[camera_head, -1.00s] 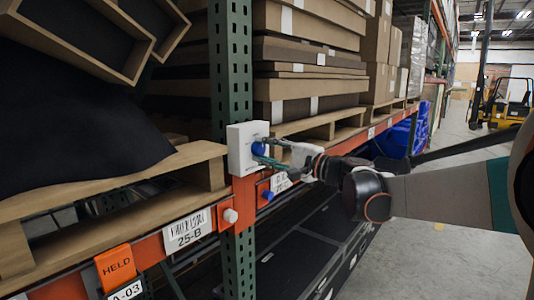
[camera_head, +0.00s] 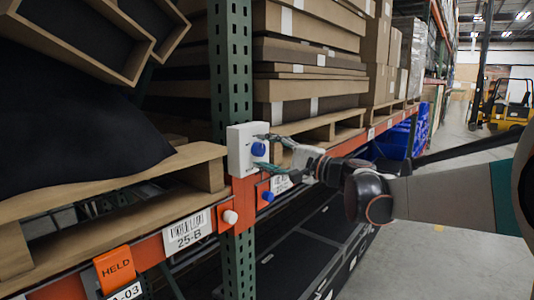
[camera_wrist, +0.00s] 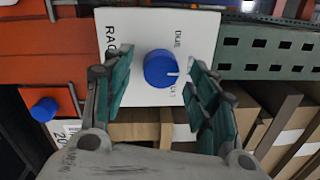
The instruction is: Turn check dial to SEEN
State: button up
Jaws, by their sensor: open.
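The check dial is a round blue knob (camera_wrist: 161,69) with a white pointer mark, on a white panel (camera_wrist: 138,28) fixed to the rack post. In the wrist view the mark points right; small print beside the knob looks like "DUE" above, and the lower word is too small to read surely. In the head view the knob (camera_head: 258,149) shows on the white box (camera_head: 238,165). My gripper (camera_wrist: 160,62) is open, one finger on either side of the knob, with gaps between. It also shows in the head view (camera_head: 268,154).
A second blue knob (camera_head: 268,196) and a white knob (camera_head: 230,216) sit on the orange beam below. An orange HELD tag (camera_head: 114,268) hangs at lower left. The green post (camera_head: 229,75) stands behind the box, with stacked boxes (camera_head: 310,90) to its right.

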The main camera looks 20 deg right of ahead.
jog(key=v, duration=1.1)
jog(key=shift+s+d, duration=0.2)
jog(key=shift+s, duration=0.15)
